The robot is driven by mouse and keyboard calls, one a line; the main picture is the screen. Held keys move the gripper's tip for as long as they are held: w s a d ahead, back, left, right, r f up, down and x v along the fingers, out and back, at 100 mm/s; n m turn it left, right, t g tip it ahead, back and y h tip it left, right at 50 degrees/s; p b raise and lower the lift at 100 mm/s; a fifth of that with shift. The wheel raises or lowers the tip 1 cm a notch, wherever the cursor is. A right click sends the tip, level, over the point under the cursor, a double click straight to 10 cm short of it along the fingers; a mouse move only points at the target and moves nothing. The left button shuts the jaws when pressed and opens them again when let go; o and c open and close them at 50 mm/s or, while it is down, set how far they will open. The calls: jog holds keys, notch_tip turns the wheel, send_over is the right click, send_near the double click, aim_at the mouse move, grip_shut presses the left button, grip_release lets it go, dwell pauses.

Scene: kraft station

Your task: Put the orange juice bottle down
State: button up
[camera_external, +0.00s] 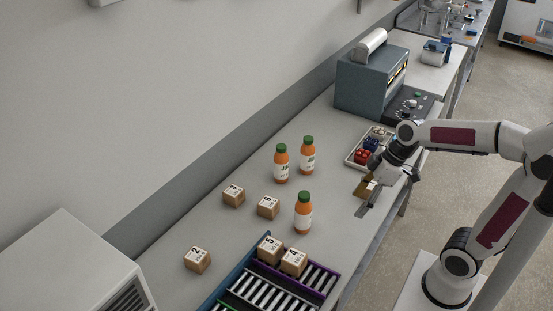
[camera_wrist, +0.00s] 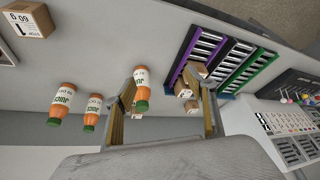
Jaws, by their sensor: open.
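Three orange juice bottles with green caps and white labels stand upright on the grey table: a left one (camera_external: 281,164), a back one (camera_external: 307,157) and a front one (camera_external: 303,213). My gripper (camera_external: 366,200) is open and empty, at the table's right side, apart from all three bottles. In the wrist view the open fingers of my gripper (camera_wrist: 165,98) frame bare table and boxes. One bottle (camera_wrist: 142,90) shows beside the left finger, two more (camera_wrist: 61,104) (camera_wrist: 92,112) further left. I cannot tell which bottle the task means.
Numbered cardboard boxes (camera_external: 234,196) (camera_external: 268,207) (camera_external: 197,260) stand around the bottles. Two boxes (camera_external: 270,250) (camera_external: 293,263) sit on the roller racks (camera_external: 262,290) in front. A tray of red and blue items (camera_external: 352,161) and a grey machine (camera_external: 362,88) are behind my gripper.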

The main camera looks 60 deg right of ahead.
jog(key=s+d+m+t+h, duration=0.1)
jog(key=s+m, duration=0.4)
jog(key=s, duration=0.6)
jog(key=shift+d+t+h, duration=0.15)
jog(key=shift+t+h, duration=0.15)
jog(key=shift+h, duration=0.4)
jog(key=shift+o, duration=0.4)
jog(key=shift+r, duration=0.15)
dwell(0.9)
jog(key=w+d+t+h, duration=0.1)
jog(key=w+d, duration=0.3)
jog(key=w, duration=0.5)
jog(key=w+d+m+t, duration=0.1)
jog(key=w+d+t, duration=0.15)
jog(key=w, duration=0.65)
jog(key=w+d+t+h, duration=0.1)
jog(key=w+d, duration=0.3)
jog(key=w, duration=0.5)
jog(key=t+y, duration=0.2)
jog(key=t, duration=0.2)
send_near(281, 163)
jog(key=w+d, duration=0.3)
jog(key=shift+w+d+f+n, duration=0.1)
jog(key=shift+w+f+n, duration=0.05)
jog(key=shift+f, duration=0.25)
jog(key=shift+w+d+f+n, duration=0.1)
jog(key=shift+f+n, duration=0.05)
jog(key=shift+f, duration=0.2)
